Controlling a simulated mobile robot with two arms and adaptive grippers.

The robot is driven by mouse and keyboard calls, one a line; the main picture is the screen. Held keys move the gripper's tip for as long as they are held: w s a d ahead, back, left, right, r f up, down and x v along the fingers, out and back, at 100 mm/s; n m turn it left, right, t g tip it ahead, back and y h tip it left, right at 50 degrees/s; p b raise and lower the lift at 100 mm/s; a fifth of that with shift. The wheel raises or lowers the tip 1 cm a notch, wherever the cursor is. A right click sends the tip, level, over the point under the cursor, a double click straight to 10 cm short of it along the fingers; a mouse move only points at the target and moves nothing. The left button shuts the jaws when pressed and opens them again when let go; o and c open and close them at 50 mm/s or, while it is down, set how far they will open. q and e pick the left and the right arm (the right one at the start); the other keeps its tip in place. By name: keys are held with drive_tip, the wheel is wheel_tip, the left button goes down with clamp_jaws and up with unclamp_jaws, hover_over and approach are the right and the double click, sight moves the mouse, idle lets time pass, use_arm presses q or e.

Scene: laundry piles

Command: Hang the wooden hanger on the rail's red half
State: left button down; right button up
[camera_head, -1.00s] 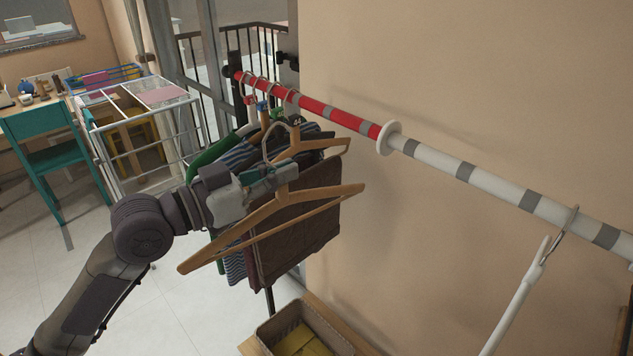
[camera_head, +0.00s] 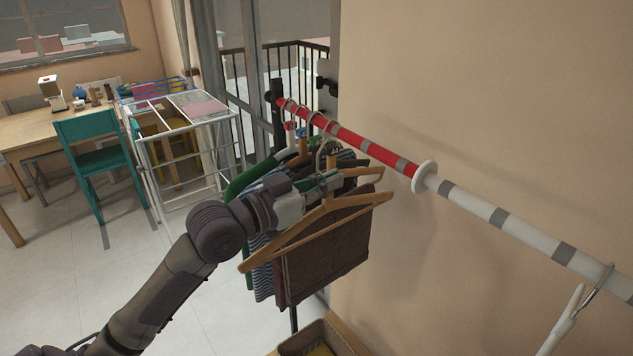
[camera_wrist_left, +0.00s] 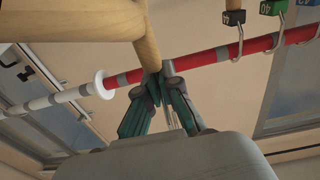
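The wooden hanger (camera_head: 365,200) is bare and tilted, in front of the hanging clothes in the head view. My left gripper (camera_head: 316,190) is shut on it near its neck. In the left wrist view the gripper (camera_wrist_left: 165,88) has its fingers closed at the wooden hanger (camera_wrist_left: 146,45). The rail's red half (camera_head: 345,134) runs from the far mount to a white disc (camera_head: 424,177); it also shows in the left wrist view (camera_wrist_left: 222,53). The hook appears just below the rail in the head view; whether it touches is unclear. My right gripper is out of view.
Several hangers with clothes, including a brown garment (camera_head: 330,260), crowd the far red end. Red near the disc is free. A white hanger (camera_head: 566,322) hangs on the rail's white half (camera_head: 530,231). A basket (camera_head: 305,341) stands below. A drying rack (camera_head: 190,140) stands at left.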

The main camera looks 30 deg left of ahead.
use_arm(q)
drive_tip(key=shift+p+x, duration=0.3)
drive_tip(key=shift+x, duration=4.7)
drive_tip(key=shift+a+f+b, duration=0.1)
drive_tip(key=shift+f+b, duration=0.95)
drive_tip(key=shift+f, duration=0.45)
drive_tip(key=c, duration=1.2)
unclamp_jaws()
drive_tip(key=shift+c, duration=0.2)
